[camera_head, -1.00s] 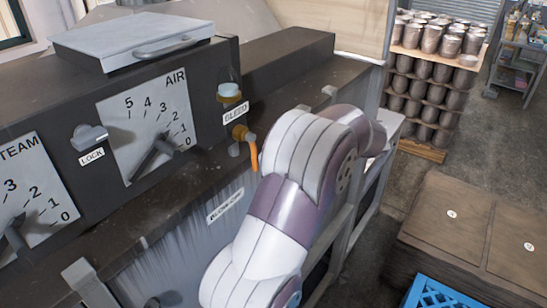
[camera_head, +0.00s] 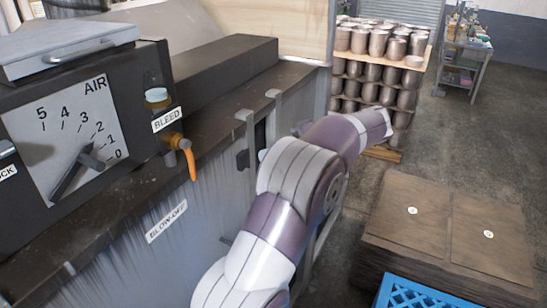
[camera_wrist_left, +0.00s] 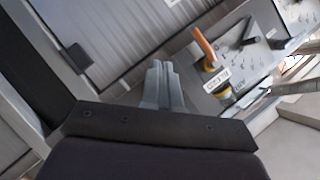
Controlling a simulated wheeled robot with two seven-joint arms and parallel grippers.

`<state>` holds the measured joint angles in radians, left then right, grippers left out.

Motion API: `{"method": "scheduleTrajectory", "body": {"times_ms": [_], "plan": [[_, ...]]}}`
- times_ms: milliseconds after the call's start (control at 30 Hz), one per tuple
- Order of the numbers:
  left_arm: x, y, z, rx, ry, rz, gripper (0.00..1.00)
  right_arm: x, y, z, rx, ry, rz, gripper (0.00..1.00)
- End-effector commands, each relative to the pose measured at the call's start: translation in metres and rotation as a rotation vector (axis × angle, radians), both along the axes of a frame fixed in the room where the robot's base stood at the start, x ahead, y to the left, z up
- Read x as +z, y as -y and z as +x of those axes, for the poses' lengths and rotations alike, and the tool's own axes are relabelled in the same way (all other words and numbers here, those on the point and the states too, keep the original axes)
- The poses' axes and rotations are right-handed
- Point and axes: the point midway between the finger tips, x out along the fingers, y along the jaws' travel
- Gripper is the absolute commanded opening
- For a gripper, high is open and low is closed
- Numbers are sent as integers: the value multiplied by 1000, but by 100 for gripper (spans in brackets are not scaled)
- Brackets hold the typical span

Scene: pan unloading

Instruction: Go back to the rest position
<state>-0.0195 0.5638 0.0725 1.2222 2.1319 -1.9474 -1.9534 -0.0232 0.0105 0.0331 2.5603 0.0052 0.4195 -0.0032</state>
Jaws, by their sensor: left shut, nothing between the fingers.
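My left arm (camera_head: 290,200) rises from the bottom middle of the head view in white and purple segments and bends to the right in front of the machine. Its far end (camera_head: 372,124) points right, toward the stacked metal pots; I cannot make out the fingers there. In the left wrist view my left gripper (camera_wrist_left: 163,68) shows as two grey fingers closed together, with nothing between them. The fingers point toward the machine front and touch nothing that I can see. My right gripper is in neither view.
The dark machine carries an AIR dial (camera_head: 68,135), an orange valve lever (camera_head: 190,160) and a tray-like lid (camera_head: 65,48). Shelved pots (camera_head: 375,75) stand behind. Brown cartons (camera_head: 440,230) and a blue crate (camera_head: 420,294) are at right. Floor (camera_head: 480,140) is clear beyond the cartons.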

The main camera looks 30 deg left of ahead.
Motion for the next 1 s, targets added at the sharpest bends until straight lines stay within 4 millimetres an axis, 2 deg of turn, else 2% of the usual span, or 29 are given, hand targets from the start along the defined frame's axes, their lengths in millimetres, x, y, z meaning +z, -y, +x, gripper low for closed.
{"method": "scheduleTrajectory", "body": {"times_ms": [433, 533, 567, 633, 667, 700, 733, 767, 800, 867, 900, 933, 1000], "plan": [[0, 0, 0, 0, 1, 0, 0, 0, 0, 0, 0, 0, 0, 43], [-1, -1, 3, 9, 59, 25, 0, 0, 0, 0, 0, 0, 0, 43], [-4, -4, 9, -1, 120, 44, 0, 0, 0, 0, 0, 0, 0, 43], [-6, -20, 44, -104, 349, 149, 0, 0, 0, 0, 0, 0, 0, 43], [-8, -27, 64, -183, 451, 199, 0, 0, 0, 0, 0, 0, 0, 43], [-10, -33, 94, -318, 592, 248, 0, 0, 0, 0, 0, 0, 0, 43], [-12, -33, 117, -435, 696, 259, 0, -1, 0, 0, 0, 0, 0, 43], [-19, -27, 138, -558, 790, 242, 0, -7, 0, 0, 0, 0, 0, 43], [-32, -12, 164, -722, 894, 179, 0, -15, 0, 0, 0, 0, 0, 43], [-67, 26, 188, -945, 986, -3, 0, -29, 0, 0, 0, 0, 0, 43], [-93, 54, 191, -1053, 1003, -151, 0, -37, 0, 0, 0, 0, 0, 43], [-114, 73, 188, -1113, 994, -261, 0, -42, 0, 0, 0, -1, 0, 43], [-162, 112, 167, -1194, 926, -505, 0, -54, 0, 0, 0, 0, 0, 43]]}}
